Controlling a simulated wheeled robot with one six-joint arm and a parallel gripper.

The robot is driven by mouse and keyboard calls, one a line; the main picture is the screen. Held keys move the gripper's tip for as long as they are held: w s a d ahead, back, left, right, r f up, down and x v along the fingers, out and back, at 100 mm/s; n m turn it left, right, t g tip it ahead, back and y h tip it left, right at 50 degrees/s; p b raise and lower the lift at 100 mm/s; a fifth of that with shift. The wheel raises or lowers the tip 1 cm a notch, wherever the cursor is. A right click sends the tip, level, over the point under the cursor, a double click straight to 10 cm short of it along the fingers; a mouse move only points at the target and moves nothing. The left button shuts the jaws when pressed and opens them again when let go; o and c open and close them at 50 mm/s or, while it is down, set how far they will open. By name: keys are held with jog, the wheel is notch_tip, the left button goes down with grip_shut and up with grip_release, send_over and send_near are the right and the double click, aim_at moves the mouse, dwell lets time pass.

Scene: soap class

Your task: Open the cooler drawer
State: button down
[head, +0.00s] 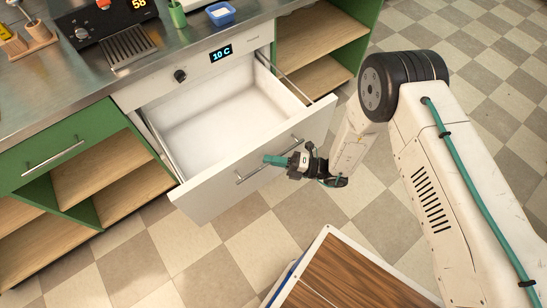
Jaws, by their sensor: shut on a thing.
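The cooler drawer (262,172) is a white drawer under the counter, pulled well out, and its pale inside looks empty. A metal bar handle (243,178) runs across its front. My gripper (288,161) is shut on this handle near its middle, with teal fingers around the bar. The gripper body hides part of the handle. The cooler's panel above the drawer shows a display (221,53) reading 10 C and a black knob (180,76).
Open green-and-wood shelves (315,77) flank the drawer. A wood-topped surface (345,275) is at the bottom. Checkered floor lies clear at the right.

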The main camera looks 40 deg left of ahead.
jog(key=c, duration=1.5)
grip_release()
jog(key=shift+s, duration=0.15)
jog(key=shift+v, duration=3.95)
jog(key=shift+n, duration=0.3)
